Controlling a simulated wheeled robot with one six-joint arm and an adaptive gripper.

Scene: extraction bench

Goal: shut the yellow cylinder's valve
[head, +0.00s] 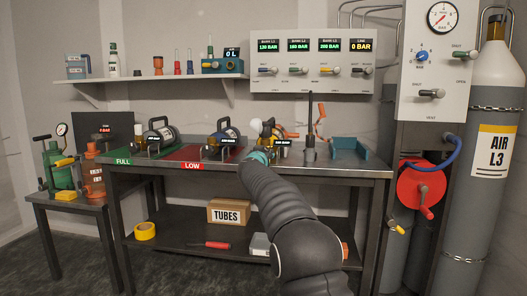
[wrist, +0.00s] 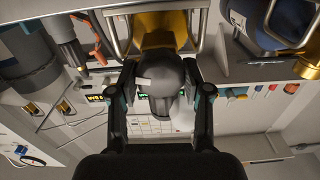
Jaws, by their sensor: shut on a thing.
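The yellow cylinder (head: 272,151) lies on the bench in the head view, partly hidden behind my arm. In the wrist view the yellow cylinder (wrist: 158,33) is at the top centre, inside a metal frame. Its dark grey, rounded valve part (wrist: 165,76) sits between my fingers. My gripper (wrist: 160,82) is shut on this valve part, one finger on each side. In the head view my gripper (head: 260,153) reaches the cylinder's front, its fingers mostly unclear. How far the valve is turned cannot be told.
A blue cylinder (head: 222,138) lies left of it on the red LOW mat (head: 188,153); a dark one (head: 155,138) lies on the green FULL mat (head: 133,153). A grey upright tool (head: 310,148) and a blue tray (head: 350,148) stand to the right. A gauge panel (head: 312,75) hangs above.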

